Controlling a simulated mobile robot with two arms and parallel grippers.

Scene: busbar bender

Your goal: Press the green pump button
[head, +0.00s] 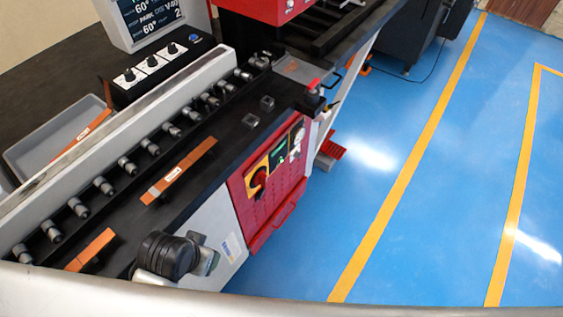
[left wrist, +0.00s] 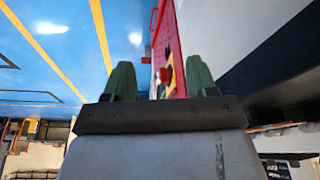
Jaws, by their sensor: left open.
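The green pump button (head: 278,156) appears as a small green patch on the red front panel (head: 270,208) of the machine. It sits between a red rotary knob on a yellow plate (head: 259,179) and a pale round dial (head: 297,141). In the left wrist view, my left gripper (left wrist: 161,82) is open and empty, with two green fingers wide apart. The red panel (left wrist: 163,30) and a red knob (left wrist: 165,75) show beyond and between the fingers, apart from them. I cannot make out the green button clearly there. My right gripper is not in view.
The black bench top carries copper bars (head: 180,171) and a row of grey rollers (head: 126,165). A grey tray (head: 22,160) and a knob box (head: 150,72) stand behind. A red-topped lever (head: 314,85) stands at the bench edge. Blue floor (head: 400,235) to the right is clear.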

